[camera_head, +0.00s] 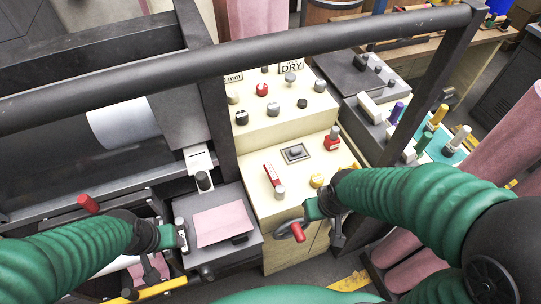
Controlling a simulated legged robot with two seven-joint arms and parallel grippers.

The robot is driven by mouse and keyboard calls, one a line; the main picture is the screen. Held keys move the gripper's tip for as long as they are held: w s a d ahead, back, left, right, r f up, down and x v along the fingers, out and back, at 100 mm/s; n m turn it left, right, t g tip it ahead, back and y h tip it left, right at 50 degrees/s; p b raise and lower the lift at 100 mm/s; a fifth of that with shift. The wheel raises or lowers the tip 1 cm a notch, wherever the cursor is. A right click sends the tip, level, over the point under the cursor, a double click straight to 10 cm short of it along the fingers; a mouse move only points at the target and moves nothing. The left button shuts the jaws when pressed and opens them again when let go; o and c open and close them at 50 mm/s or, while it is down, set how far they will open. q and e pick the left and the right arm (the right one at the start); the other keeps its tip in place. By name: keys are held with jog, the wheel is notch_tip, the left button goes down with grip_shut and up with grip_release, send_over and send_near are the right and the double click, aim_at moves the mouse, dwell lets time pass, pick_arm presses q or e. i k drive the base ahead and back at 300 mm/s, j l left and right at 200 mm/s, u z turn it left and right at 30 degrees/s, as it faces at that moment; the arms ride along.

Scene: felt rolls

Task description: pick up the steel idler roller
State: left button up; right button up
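I cannot tell for sure which piece is the steel idler roller. A pale, smooth cylinder (125,122) lies in the dark machine at the left, and a long dark bar (240,55) crosses the view above it. My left gripper (167,254) is at the lower left, its fingers apart beside the grey tray, with nothing seen between them. My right gripper (319,234) is in front of the cream cabinet, near a red-handled crank (298,232). Its fingers look apart, and I see nothing held. Neither gripper is at the pale cylinder.
The cream control cabinet (256,128) with several knobs stands in the middle. A grey tray (252,226) holds a pink felt piece (221,225). Pink felt rolls (500,135) lean at the right, near a bench with coloured spools. The dark bar spans above the cabinet.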

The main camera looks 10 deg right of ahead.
aim_at(123, 262)
jog(key=u, duration=1.55)
jog(key=i+j+z, duration=0.1)
jog(key=j+z, duration=0.25)
jog(key=j, duration=0.45)
jog(key=j+z, duration=0.35)
jog(key=j, duration=0.45)
